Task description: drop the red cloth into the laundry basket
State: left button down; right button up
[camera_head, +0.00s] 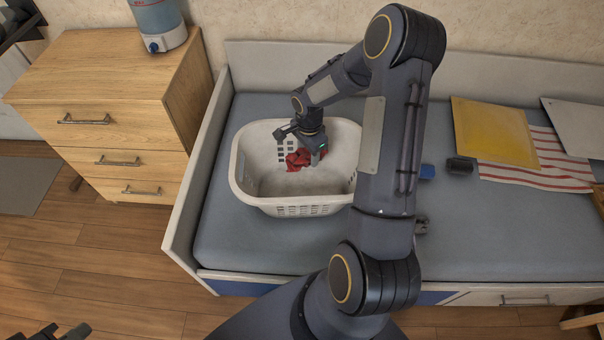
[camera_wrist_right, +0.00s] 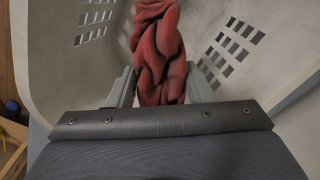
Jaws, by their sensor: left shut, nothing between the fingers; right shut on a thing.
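The red cloth (camera_head: 303,159) hangs bunched up at my right gripper, over the inside of the white laundry basket (camera_head: 330,201). The basket stands on the grey-blue mattress. My right gripper (camera_head: 308,153) is shut on the cloth. In the right wrist view, the cloth (camera_wrist_right: 160,45) sits between the two fingers (camera_wrist_right: 162,88), with the basket's slotted walls (camera_wrist_right: 285,40) on both sides. I cannot tell whether the cloth touches the basket's floor. My left gripper (camera_head: 66,333) shows only partly at the bottom left edge, shut and empty, far from the basket.
A wooden drawer cabinet (camera_head: 115,90) with a blue-and-white container (camera_head: 160,22) stands left of the bed. On the mattress (camera_head: 480,225) to the right lie a yellow folder (camera_head: 492,130), a striped cloth (camera_head: 545,170), a dark object (camera_head: 461,165) and a blue object (camera_head: 427,171).

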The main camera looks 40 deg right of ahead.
jog(key=o, duration=1)
jog(key=shift+r, duration=0.1)
notch_tip(320, 180, up, 7)
jog(key=shift+f, duration=0.1)
jog(key=shift+r, duration=0.45)
